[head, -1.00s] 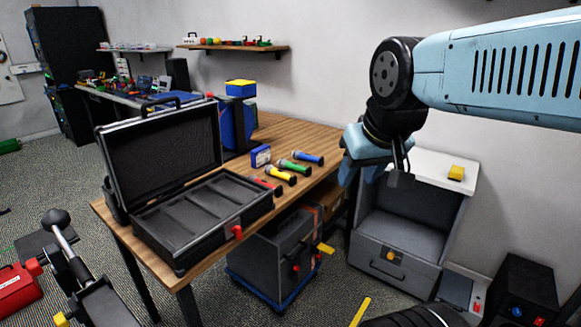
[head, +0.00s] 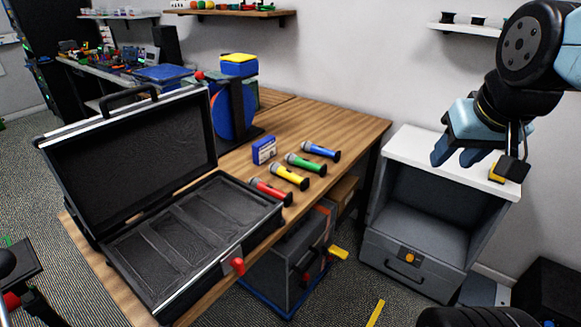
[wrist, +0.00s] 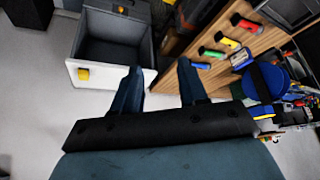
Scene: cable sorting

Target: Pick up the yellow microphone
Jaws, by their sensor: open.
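The yellow microphone (head: 290,177) lies on the wooden table between the red microphone (head: 271,190) and the green microphone (head: 306,164). A blue microphone (head: 321,151) lies beyond the green one. In the wrist view the yellow microphone (wrist: 228,41) shows near the table edge at the upper right. My gripper (head: 458,157) is open and empty, over the white-topped grey cabinet, well to the right of the microphones. In the wrist view its two fingers (wrist: 160,88) are spread apart with nothing between them.
An open black case (head: 205,215) with empty compartments stands on the table (head: 352,128) left of the microphones. A small blue box (head: 264,150) lies behind them. The grey cabinet (head: 405,262) stands right of the table, with a yellow object on its white top.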

